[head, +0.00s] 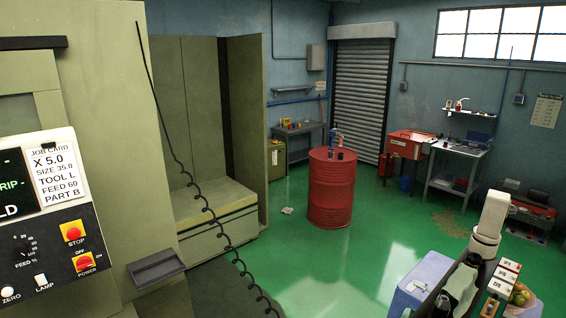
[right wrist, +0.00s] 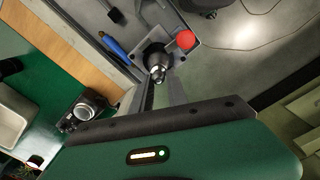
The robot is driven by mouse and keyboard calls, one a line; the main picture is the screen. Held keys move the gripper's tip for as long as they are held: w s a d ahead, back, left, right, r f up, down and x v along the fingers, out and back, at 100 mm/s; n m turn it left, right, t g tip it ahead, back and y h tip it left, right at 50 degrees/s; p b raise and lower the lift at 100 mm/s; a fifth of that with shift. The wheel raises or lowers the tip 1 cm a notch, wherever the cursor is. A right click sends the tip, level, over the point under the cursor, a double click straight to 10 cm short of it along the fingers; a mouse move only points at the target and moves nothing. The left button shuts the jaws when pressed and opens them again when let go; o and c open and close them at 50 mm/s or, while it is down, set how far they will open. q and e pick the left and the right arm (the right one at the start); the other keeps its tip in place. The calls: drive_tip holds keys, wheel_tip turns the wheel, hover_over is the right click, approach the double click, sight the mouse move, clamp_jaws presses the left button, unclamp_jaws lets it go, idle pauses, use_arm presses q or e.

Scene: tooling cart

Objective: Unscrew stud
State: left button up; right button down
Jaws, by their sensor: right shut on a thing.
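In the right wrist view a small bright metal stud (right wrist: 157,74) sits at the end of a dark round holder (right wrist: 155,56). The holder stands at a grey fixture plate with a red knob (right wrist: 186,39) beside it. My right gripper (right wrist: 160,81) has its dark fingers closed at the stud; its green body fills the lower part of the view. The fingers hide part of the stud, so its thread does not show. The right gripper cannot be made out in the head view. My left gripper is in neither view.
A blue-handled tool (right wrist: 115,47) lies near the fixture, and a dark round device (right wrist: 88,112) is at left. In the head view, a machine control panel (head: 45,235) stands at left, a red drum (head: 332,188) mid-room, and labelled boxes (head: 505,272) at lower right. Green floor is open between.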

drive_tip(key=n, duration=0.4)
drive_tip(key=shift+s+a+n+p, duration=0.3)
drive_tip(key=shift+s+a, duration=0.05)
drive_tip(key=shift+a, duration=0.05)
drive_tip(key=shift+f+n, duration=0.2)
drive_tip(key=shift+n, duration=0.6)
